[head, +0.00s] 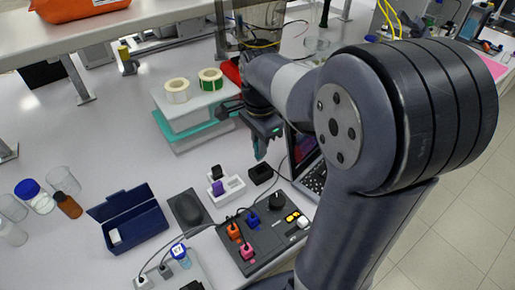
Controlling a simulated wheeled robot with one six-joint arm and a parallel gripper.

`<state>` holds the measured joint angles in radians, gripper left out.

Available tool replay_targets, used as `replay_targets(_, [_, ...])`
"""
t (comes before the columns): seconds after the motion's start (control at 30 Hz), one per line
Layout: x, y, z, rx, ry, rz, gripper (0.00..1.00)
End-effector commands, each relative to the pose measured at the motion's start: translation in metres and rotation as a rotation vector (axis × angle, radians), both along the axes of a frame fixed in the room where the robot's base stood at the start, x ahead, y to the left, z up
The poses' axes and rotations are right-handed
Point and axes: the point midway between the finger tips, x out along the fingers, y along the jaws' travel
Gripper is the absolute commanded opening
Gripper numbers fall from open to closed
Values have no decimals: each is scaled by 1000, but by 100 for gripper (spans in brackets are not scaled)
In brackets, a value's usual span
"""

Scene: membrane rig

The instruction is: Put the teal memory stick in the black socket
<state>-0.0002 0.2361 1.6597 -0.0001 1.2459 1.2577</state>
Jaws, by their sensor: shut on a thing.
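My gripper (263,134) points down over the bench in the head view and is shut on the teal memory stick (260,151). The stick hangs roughly upright below the fingers; its upper part is hidden by them. A small black block that looks like the black socket (261,175) stands on the bench just below the stick in the picture. The stick appears above it and apart from it; the exact gap and alignment cannot be told from this view.
A white holder (232,189) with a black and a purple stick stands left of the block. A dark panel (270,238) with coloured plugs and cables lies in front. A laptop (311,178) is close on the right. A blue box (130,219) sits farther left.

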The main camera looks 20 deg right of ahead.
Motion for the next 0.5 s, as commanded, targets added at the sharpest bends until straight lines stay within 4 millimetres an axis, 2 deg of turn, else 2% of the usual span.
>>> replay_targets(0.03, [0, 0, 6, 0, 0, 0, 0])
replay_targets(0.07, [0, 0, 4, 0, 0, 0, 0])
replay_targets(0.5, [0, -3, -38, -4, 2, -1, 0])
